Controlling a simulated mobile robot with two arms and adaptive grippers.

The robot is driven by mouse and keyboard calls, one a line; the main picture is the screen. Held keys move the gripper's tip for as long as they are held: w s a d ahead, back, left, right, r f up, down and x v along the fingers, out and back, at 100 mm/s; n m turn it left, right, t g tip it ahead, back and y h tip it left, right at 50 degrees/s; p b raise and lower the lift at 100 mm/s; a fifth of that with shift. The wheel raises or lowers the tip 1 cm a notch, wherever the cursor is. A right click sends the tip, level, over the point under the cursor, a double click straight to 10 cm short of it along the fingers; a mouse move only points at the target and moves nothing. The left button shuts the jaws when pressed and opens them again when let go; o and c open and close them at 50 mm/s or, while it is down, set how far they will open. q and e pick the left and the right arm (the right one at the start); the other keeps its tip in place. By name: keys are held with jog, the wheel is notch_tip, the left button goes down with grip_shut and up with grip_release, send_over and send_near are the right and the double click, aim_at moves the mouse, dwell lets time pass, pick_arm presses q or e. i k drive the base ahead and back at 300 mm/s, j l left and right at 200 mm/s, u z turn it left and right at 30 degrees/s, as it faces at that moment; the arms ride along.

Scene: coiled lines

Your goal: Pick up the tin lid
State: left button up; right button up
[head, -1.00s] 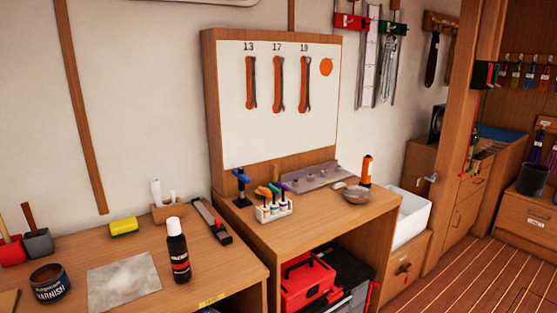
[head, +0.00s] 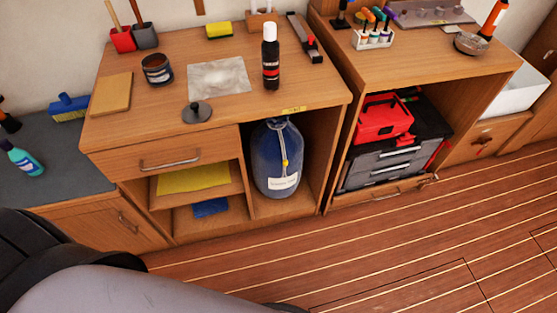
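A small dark grey disc with a knob on top, which looks like the tin lid (head: 197,112), lies near the front edge of the wooden bench (head: 125,68). The dark varnish tin (head: 156,69) stands behind it to the left. A grey sanding sheet (head: 220,78) lies just behind the lid. Neither of my grippers is in view; only a grey and black part of my own arm shows at the lower left.
A black bottle (head: 271,62) stands right of the sheet. A tan block (head: 111,95) lies to the left. The plank floor (head: 400,240) is clear at the right.

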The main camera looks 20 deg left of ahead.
aim_at(197, 113)
jog(key=u, duration=1.45)
